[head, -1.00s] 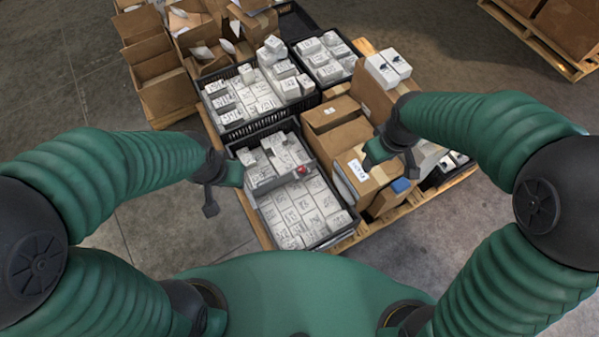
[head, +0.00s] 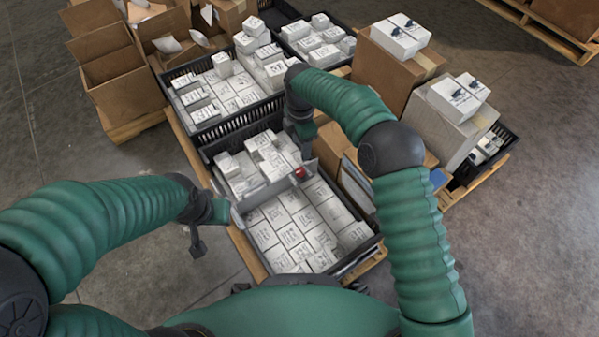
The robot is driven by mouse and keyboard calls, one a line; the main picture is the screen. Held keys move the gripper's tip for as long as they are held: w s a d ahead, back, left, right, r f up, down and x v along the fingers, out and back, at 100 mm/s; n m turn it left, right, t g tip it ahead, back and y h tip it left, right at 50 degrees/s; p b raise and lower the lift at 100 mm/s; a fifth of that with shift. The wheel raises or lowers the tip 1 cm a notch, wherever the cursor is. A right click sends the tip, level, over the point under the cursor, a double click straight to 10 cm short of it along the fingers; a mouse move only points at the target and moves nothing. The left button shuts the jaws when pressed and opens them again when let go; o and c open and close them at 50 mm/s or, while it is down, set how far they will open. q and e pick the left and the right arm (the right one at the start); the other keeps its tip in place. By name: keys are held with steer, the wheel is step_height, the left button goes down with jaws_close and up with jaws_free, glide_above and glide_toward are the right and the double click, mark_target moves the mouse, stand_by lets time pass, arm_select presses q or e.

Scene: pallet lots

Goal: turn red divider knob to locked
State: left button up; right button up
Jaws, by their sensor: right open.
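The red knob (head: 300,172) sits at the right end of the grey divider (head: 268,190), which crosses a black crate (head: 352,247) full of white boxes. Whether the knob reads locked is too small to tell. My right gripper (head: 306,146) is open, just behind and above the knob, with a visible gap between them; its far finger is partly hidden. My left gripper (head: 207,226) is at the crate's left edge, near the divider's left end. Whether it touches the crate or is open or shut is unclear.
Behind stands another black crate (head: 235,127) of white boxes. Brown cartons (head: 390,78) stand close on the right, beside my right forearm. Open cartons (head: 120,75) are at the back left. The wooden pallet (head: 248,255) shows at the left, with bare floor beyond it.

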step_height(320, 180, down, 13)
steer(key=b, duration=0.6)
steer(key=shift+f+b, duration=0.15)
steer(key=shift+b, duration=0.25)
jaws_close()
